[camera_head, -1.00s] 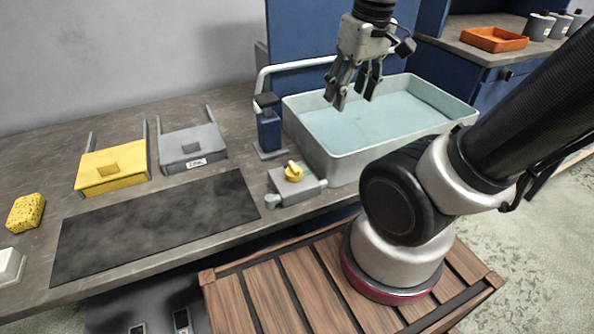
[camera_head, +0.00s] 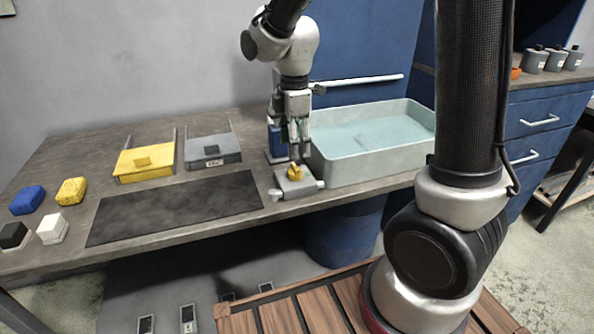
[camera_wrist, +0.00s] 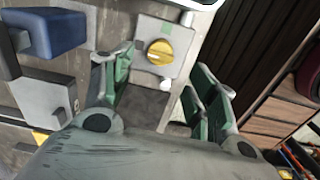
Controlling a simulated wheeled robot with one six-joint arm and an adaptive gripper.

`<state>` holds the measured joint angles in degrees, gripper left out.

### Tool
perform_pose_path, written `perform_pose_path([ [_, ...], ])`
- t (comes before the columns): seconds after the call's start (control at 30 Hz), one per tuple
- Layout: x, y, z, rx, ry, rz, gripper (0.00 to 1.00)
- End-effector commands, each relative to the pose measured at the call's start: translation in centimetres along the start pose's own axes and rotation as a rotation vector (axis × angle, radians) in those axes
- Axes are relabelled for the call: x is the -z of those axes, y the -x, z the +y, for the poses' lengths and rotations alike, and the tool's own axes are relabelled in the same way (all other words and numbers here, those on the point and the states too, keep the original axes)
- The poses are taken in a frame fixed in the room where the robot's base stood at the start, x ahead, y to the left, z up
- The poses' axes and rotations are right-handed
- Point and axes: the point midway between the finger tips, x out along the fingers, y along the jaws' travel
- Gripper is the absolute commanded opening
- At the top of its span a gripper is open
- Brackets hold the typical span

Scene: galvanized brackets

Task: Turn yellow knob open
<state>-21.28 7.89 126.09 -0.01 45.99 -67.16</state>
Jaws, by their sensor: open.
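The yellow knob (camera_head: 295,171) sits on a small grey valve block (camera_head: 299,187) at the front of the counter, left of the water basin. My gripper (camera_head: 297,153) points down just above the knob in the head view and partly covers the block's back. In the wrist view the knob (camera_wrist: 160,52) shows a raised bar across its round face, on the pale block (camera_wrist: 174,36). My gripper (camera_wrist: 165,85) is open there, its green-padded fingers apart, with the knob seen beyond and between them. I cannot see contact with the knob.
The basin (camera_head: 375,165) stands right of the block. A blue dispenser (camera_head: 277,143) stands close behind my gripper. A yellow drawer-like tray (camera_head: 140,167), a grey one (camera_head: 215,160) and a dark mat (camera_head: 180,208) lie left. Sponges (camera_head: 72,190) are at far left.

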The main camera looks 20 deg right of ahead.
Motion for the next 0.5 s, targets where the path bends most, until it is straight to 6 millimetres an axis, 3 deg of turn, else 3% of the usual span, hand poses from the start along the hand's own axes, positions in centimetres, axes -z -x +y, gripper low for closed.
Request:
perform_pose_path([
  [0.17,-0.1,-1.5,-0.1,0.004,0.032,-0.002,0.58],
  [0.5,-0.1,-6.8,-0.1,0.003,0.028,-0.001,0.58],
])
